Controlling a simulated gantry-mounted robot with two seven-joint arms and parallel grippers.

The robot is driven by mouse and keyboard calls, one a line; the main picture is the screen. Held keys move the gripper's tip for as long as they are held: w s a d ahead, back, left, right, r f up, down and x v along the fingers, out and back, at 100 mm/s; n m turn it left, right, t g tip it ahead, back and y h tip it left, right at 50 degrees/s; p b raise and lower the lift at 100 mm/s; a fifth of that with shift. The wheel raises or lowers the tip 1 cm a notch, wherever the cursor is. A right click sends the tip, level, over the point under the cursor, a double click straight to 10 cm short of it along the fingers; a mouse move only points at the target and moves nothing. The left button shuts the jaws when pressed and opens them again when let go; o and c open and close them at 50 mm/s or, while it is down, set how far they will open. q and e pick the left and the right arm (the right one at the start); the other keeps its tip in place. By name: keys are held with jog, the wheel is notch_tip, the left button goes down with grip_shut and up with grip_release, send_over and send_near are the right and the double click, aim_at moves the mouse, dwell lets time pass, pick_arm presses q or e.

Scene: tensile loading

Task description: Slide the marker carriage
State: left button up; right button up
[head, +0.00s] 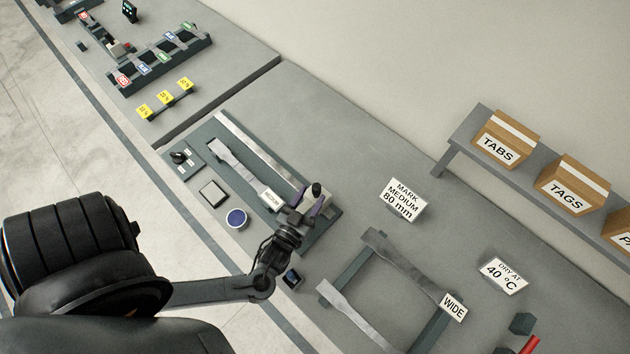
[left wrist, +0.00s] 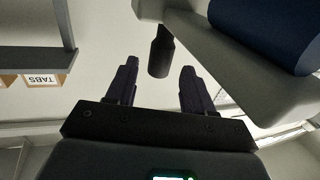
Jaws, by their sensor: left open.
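The marker carriage (head: 325,197) is a pale block with a black knob (head: 316,188), at the right end of a long light rail (head: 255,145) on a dark base plate. My left gripper (head: 305,206) is open right at the carriage, its purple-grey fingers around or beside the knob. In the left wrist view, the black knob (left wrist: 160,56) stands out from a pale block (left wrist: 215,60) and lies between and beyond the open fingers (left wrist: 158,88). A gap shows on both sides; contact is not visible. My right gripper is not in view.
A grey metal specimen labelled MEDIUM (head: 238,170) lies along the rail. A blue round pot (head: 236,218) and a square pad (head: 213,193) sit in front. A WIDE specimen rack (head: 372,290) stands to the right. A sign reads MARK MEDIUM 80 mm (head: 403,200). Boxes stand on a shelf (head: 465,150).

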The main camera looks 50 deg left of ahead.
pick_arm(q)
jog(key=v, duration=0.7)
jog(key=shift+b, duration=0.4)
jog(key=shift+w, duration=0.1)
